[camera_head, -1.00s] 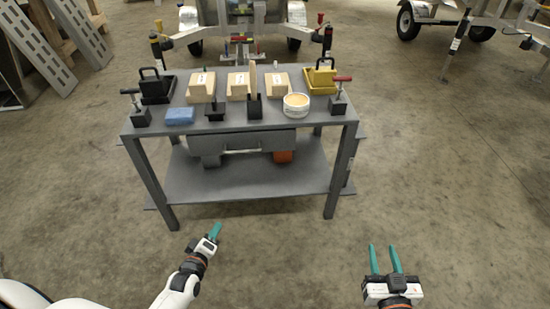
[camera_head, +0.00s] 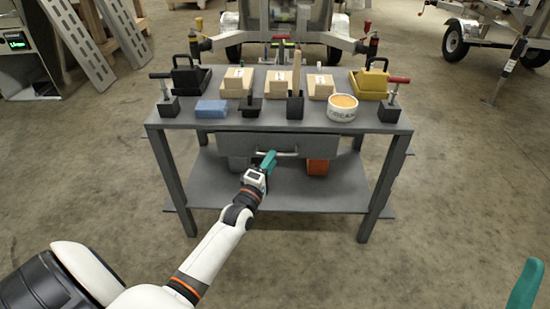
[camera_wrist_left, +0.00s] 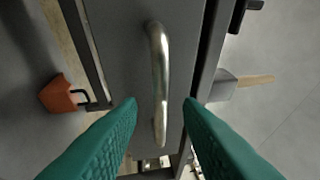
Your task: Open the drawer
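The grey drawer (camera_head: 318,144) hangs under the top of the grey workbench and looks shut. Its silver bar handle (camera_head: 288,153) shows on the front. In the left wrist view the handle (camera_wrist_left: 158,80) lies lengthwise between the two green fingers, with a gap on both sides. My left gripper (camera_head: 268,160) is at the left part of the handle; it also shows in the left wrist view (camera_wrist_left: 160,112), open and empty. Of my right gripper only one green finger (camera_head: 525,285) shows, at the bottom right, far from the drawer.
An orange item (camera_head: 317,167) sits on the lower shelf (camera_head: 340,195). The floor in front and to the right is clear.

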